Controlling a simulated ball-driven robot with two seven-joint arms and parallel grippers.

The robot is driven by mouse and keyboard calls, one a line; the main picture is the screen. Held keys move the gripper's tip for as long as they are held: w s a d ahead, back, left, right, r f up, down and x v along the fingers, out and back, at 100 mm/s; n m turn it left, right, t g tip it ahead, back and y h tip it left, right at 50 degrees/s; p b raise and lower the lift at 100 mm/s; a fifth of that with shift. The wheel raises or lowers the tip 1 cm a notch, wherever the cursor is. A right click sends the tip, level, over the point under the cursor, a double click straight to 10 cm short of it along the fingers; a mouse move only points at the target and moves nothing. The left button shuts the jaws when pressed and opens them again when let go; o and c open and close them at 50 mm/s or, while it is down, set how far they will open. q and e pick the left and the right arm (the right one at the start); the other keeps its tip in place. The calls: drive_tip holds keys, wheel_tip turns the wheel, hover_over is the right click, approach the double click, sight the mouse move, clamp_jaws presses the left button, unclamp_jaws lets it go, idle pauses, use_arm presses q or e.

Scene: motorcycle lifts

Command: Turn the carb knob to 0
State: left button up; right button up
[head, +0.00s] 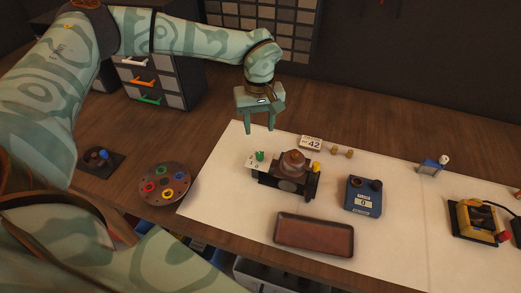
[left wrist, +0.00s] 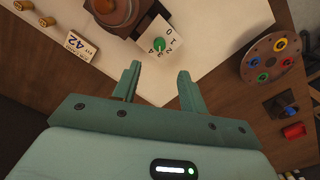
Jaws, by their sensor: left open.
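The carburettor (head: 291,167), a dark block with a brown round top, stands on the white mat. A green knob (head: 260,155) sits at its left over a small white dial card (head: 254,163). In the left wrist view the green knob (left wrist: 158,43) is on the card (left wrist: 160,31), whose marks include a 0 at the upper right; the knob's setting is too small to tell. My left gripper (head: 259,129) is open and empty, behind and above the knob, not touching it. In the left wrist view its fingertips (left wrist: 159,70) are on either side of the knob's line. My right gripper is not in view.
A "42" tag (head: 311,143) and brass pieces (head: 342,151) lie behind the carburettor. A blue box reading 0 (head: 363,196) is at its right, a brown tray (head: 313,235) in front. A round dish of coloured rings (head: 165,185) stands left of the mat.

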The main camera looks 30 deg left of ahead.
sight(260, 153)
use_arm(q)
wheel_tip(260, 153, down, 11)
drive_tip(key=shift+r+b, duration=0.2)
drive_tip(key=shift+b, duration=0.25)
clamp_jaws()
